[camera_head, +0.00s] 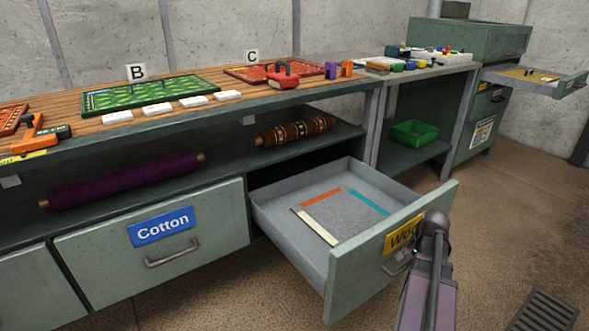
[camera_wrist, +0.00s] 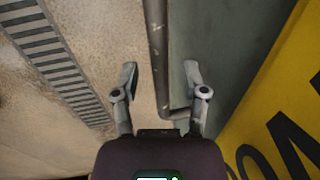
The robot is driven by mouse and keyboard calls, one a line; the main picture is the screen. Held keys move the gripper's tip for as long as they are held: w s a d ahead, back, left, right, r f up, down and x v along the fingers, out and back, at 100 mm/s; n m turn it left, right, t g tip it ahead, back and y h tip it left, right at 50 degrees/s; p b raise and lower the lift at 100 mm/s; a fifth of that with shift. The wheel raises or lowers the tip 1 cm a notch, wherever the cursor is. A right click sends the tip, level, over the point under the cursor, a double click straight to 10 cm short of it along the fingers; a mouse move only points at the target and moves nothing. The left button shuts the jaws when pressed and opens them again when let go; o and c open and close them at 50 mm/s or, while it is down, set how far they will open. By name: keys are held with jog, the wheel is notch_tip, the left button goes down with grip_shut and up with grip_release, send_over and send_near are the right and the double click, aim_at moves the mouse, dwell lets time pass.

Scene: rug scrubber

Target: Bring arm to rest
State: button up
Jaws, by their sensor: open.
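My gripper (camera_wrist: 160,78) is open in the wrist view, its two fingers spread apart. A grey metal bar (camera_wrist: 158,50), the handle or lower edge of the pulled-out drawer, runs between the fingertips; I cannot tell whether either finger touches it. The drawer's green front (camera_wrist: 215,40) and yellow label (camera_wrist: 275,110) fill the right side. In the head view my arm (camera_head: 432,265) reaches to the front (camera_head: 350,275) of this open drawer, by its yellow label (camera_head: 402,236). The arm's own links hide most of the gripper there.
The open drawer (camera_head: 285,215) holds a flat grey piece (camera_head: 345,213) with coloured strips. A closed Cotton drawer (camera_head: 110,255) is to its left. The workbench (camera_head: 235,100) carries boards and tools. A floor grate (camera_head: 543,310) lies at right, with bare floor (camera_head: 510,220) around it.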

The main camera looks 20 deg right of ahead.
jog(key=shift+r, duration=0.1)
notch_tip(320, 180, up, 9)
jog(key=p, duration=0.9)
jog(key=shift+r, duration=0.1)
jog(key=shift+r+p, duration=0.35)
jog(key=shift+p, duration=0.2)
jog(key=shift+s+f, duration=0.1)
jog(key=shift+s, duration=0.4)
